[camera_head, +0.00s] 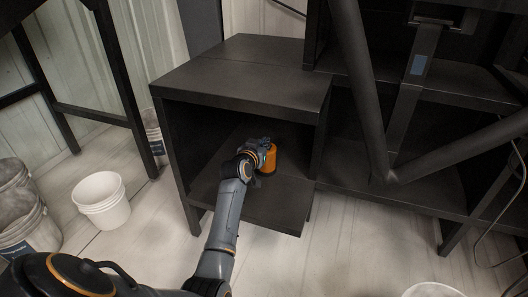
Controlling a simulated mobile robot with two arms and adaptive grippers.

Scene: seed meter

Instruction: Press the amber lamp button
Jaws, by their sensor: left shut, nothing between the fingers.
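My left gripper (264,151) is inside the open black cabinet (230,82), at the end of my arm reaching in from the lower left. It is shut, small in the view and partly covered by its own wrist. An orange, rounded object (270,163) sits in the cabinet right beside the gripper, partly hidden by it. I cannot tell whether the gripper touches it, or whether it is the amber lamp button; no other button can be made out. My right gripper is not in view.
The cabinet's side walls and top close in around my arm. A black shelf unit (420,190) with diagonal bars stands at the right. White buckets (101,197) stand on the floor at the left, near a black frame (122,85). The floor before the cabinet is mostly clear.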

